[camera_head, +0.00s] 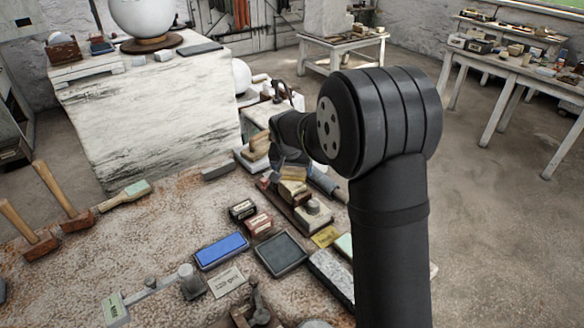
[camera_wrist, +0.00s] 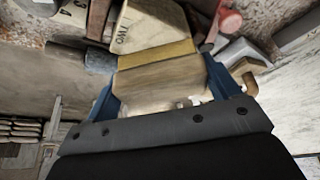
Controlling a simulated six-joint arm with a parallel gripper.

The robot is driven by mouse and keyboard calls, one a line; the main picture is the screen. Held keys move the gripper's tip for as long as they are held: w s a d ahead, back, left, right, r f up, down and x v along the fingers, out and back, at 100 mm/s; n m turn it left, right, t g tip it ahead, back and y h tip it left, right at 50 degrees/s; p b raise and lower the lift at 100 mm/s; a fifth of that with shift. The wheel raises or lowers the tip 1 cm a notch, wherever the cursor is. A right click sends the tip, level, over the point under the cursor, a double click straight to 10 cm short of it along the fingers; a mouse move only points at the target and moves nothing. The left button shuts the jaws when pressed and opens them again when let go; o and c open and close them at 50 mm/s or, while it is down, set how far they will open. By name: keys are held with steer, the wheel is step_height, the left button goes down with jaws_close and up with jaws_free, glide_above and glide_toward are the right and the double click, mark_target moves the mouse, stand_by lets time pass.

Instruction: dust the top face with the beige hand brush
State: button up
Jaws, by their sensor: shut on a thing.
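My gripper (camera_head: 291,163) reaches in from the right at the far end of the workbench. In the wrist view, its two blue fingers (camera_wrist: 160,68) stand on either side of a beige wooden body, which I take as the hand brush (camera_wrist: 158,83), with a golden-yellow band across it. The gripper is shut on it. In the head view, a tan piece, likely the brush (camera_head: 294,174), shows just below the fingers, partly hidden by them. A large white plaster block (camera_head: 150,110) stands at the left with a broad top. Which top face is meant is unclear.
A plaster sphere (camera_head: 143,14) stands on the white block. The bench holds a blue stone (camera_head: 222,250), a dark tray (camera_head: 281,254), small boxes and mallets (camera_head: 60,190). A green-topped brush (camera_head: 130,194) lies at the left. Clutter crowds the gripper.

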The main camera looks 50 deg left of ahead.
steer(key=shift+w, duration=0.1)
steer(key=shift+w+d, duration=0.7)
steer(key=shift+d, duration=0.1)
steer(key=shift+s+a, duration=1.6)
steer(key=shift+w+d, duration=1.6)
